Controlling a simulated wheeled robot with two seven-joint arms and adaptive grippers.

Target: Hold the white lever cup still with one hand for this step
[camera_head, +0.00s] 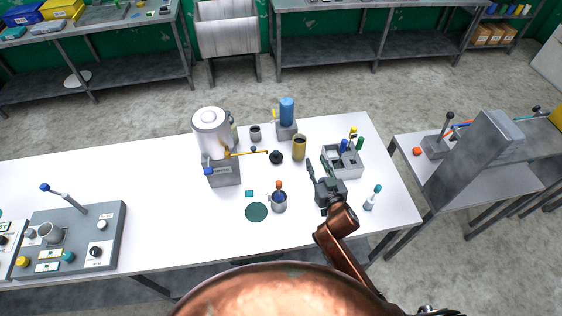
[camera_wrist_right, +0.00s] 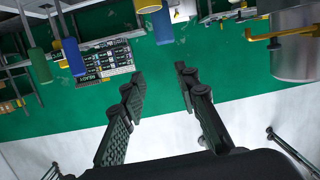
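A small pale grey-white cup (camera_head: 279,203) stands on the white table near the front middle. An orange-tipped tool (camera_head: 279,186) stands in it, and a teal-ended lever (camera_head: 251,193) reaches out to its left. I take this to be the lever cup. My right gripper (camera_head: 318,170) is to the right of the cup, apart from it. Its fingers are spread and empty; they also show spread in the right wrist view (camera_wrist_right: 162,88). The cup is not clearly seen in the wrist view. My left gripper is not in view.
A dark green disc (camera_head: 256,212) lies left of the cup. A yellow cylinder (camera_head: 299,148) and a dark knob (camera_head: 276,157) stand behind. A white-tank machine (camera_head: 211,130) stands left.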

